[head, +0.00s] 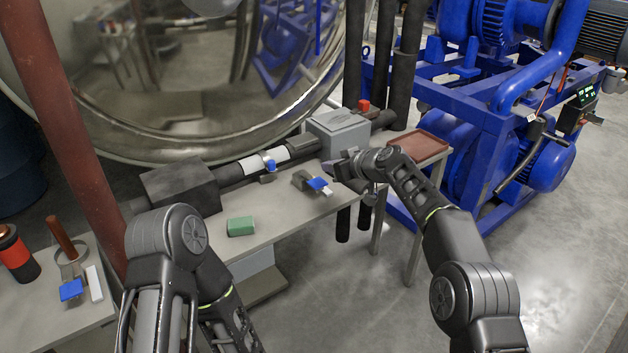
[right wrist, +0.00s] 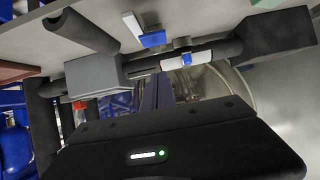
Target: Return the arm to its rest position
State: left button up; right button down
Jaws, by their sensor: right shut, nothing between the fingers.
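My right arm reaches in from the lower right of the head view. Its gripper (head: 337,169) is shut and empty, over the right part of the grey workbench (head: 285,222), just in front of the grey box (head: 340,128).
A black block (head: 180,188), a green block (head: 241,226) and a blue-handled part (head: 317,184) are on the bench. A red-brown tray (head: 418,147) lies right of the gripper. Blue machinery (head: 455,160) stands beyond. Open floor (head: 560,250) lies at the right.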

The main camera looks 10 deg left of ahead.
jog(key=s+d+f+m+g+h, duration=0.15)
jog(key=s+d+f, duration=0.35)
jog(key=f, duration=0.5)
jog(key=s+d+f+m+g+h, duration=0.1)
jog(key=s+d+f+m+h, duration=0.2)
jog(key=d+f, duration=0.45)
jog(key=s+d+f+m+g, duration=0.15)
jog(key=s+d+f, duration=0.35)
jog(key=f, duration=0.7)
jog(key=s+d+f+m+g, duration=0.15)
jog(key=s+f, duration=0.25)
jog(key=s, duration=0.6)
jog(key=s+d+f+m, duration=0.2)
jog(key=s+f, duration=0.2)
jog(key=s, duration=0.5)
jog(key=s+r+m+g, duration=0.1)
jog(key=s+m+g, duration=0.1)
jog(key=s, duration=1.8)
jog(key=shift+s+d+r, duration=0.15)
jog(key=shift+d+r, duration=0.1)
jog(key=shift+d, duration=0.05)
pick_arm(q)
jog(key=shift+c, duration=0.2)
grip_shut()
